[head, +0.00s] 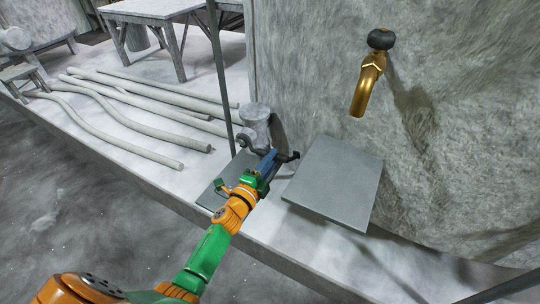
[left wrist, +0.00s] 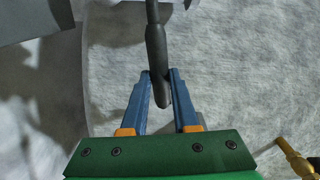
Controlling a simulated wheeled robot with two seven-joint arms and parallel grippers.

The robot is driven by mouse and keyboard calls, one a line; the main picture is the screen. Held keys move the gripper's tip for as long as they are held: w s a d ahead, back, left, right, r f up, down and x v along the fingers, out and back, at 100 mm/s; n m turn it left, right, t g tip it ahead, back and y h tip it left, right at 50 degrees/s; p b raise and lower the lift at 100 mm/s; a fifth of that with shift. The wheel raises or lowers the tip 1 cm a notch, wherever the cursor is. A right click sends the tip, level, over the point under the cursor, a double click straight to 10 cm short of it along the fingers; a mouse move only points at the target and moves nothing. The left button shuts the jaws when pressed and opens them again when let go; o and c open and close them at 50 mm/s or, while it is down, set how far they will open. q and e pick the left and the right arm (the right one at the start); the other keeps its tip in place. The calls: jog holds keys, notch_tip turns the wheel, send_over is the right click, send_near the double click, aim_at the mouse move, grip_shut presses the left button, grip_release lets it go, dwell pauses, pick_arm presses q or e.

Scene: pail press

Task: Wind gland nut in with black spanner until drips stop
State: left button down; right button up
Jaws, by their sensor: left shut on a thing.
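My left gripper (head: 272,158) is shut on the black spanner (head: 291,157), near the grey valve fitting (head: 256,122) against the wall. In the left wrist view the spanner (left wrist: 155,38) runs up from between the blue fingers (left wrist: 160,78) to the top edge, its rounded handle end sticking out below the fingertips. A pale part shows at the top of that view, but the spanner's head is cut off. I cannot make out the gland nut, or whether the spanner is seated on it. No drips can be made out. My right gripper is not in view.
A grey square plate (head: 335,182) stands just right of the gripper. A brass tap (head: 371,84) with a black knob juts from the wall. A thin upright post (head: 219,75) stands left of the fitting. Several pipes (head: 140,110) lie on the ledge, with a table (head: 150,12) behind.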

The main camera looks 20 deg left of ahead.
pick_arm(q)
jog(key=s, duration=0.1)
jog(key=s+p, duration=0.1)
jog(key=s, duration=0.3)
jog(key=shift+a+f+p, duration=0.2)
jog(key=shift+a+p, duration=0.15)
jog(key=shift+r, duration=0.1)
